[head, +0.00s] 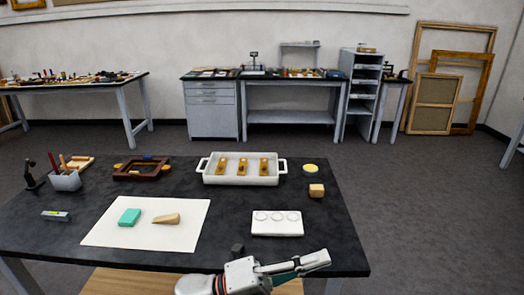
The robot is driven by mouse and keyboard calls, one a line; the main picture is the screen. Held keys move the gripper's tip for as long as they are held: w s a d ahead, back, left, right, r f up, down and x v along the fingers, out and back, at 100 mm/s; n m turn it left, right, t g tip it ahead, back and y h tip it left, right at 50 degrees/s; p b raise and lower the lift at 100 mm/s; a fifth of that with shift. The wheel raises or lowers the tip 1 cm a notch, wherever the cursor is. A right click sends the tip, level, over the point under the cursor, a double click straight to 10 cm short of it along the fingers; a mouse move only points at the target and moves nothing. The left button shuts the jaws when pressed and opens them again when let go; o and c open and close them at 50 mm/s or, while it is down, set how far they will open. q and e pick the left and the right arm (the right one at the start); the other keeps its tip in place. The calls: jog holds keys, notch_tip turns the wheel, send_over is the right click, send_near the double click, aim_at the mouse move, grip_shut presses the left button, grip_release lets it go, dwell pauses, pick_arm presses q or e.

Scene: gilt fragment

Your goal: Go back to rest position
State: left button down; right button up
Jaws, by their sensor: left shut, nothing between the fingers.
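My left gripper (322,260) shows at the bottom centre of the head view, low over the front edge of the dark worktable (340,240). Its fingers point right and are shut with nothing between them. It is in front of the white block with round wells (277,231) and does not appear to touch it. My right gripper is not in view.
A white tray (202,166) holds three gilt pieces (242,167). A white sheet (110,232) bears a green block (129,217) and a tan wedge (166,219). A tool holder (65,181) and dark frame (141,169) stand left. A tan block (316,190) lies right.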

pick_arm(q)
jog(key=w+a+f+n+t+y, duration=0.3)
jog(key=a+f+n+t+y, duration=0.3)
jog(key=n, duration=0.5)
jog(key=w+a+f+n+t+y, duration=0.3)
jog(key=a+f+n+t+y, duration=0.3)
jog(key=a+f+n, duration=0.4)
jog(key=s+a+f+n+g+y, duration=0.2)
jog(key=s+a+f+n, duration=0.3)
jog(key=f, duration=0.5)
jog(key=s+a+f+n+g+y, duration=0.2)
jog(key=s+a+f+n+y, duration=0.2)
jog(key=s+a+f, duration=0.5)
jog(key=shift+s+a+f+n+y, duration=0.3)
jog(key=shift+f+n, duration=0.4)
jog(key=shift+n, duration=0.5)
